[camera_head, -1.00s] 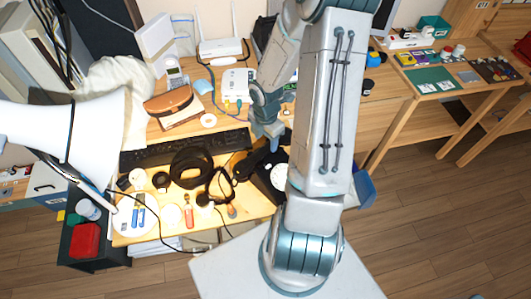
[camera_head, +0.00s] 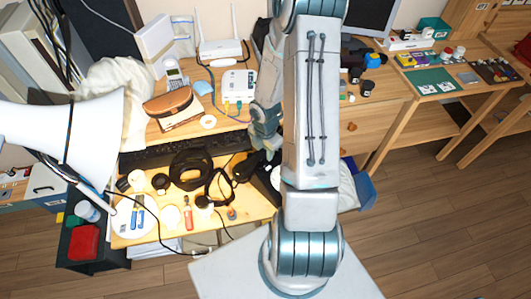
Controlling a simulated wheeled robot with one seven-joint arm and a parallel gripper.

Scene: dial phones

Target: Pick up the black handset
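The black handset (camera_head: 246,167) shows as a dark curved shape at the right side of the lit desk, beside the black headphones. The black dial phone (camera_head: 264,181) sits just to its right. My arm hides most of the phone, including its dial. My gripper (camera_head: 265,153) points down right above the handset and phone area, close to the handset's upper right. Its fingers are small and partly hidden, so I cannot tell whether they touch the handset or how wide they stand.
Black headphones (camera_head: 190,170), a black keyboard (camera_head: 165,152) and a red screwdriver (camera_head: 188,213) crowd the desk to the left. A white lamp (camera_head: 95,135) reaches in from the left. A white router box (camera_head: 238,85) and a brown case (camera_head: 168,103) stand behind.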

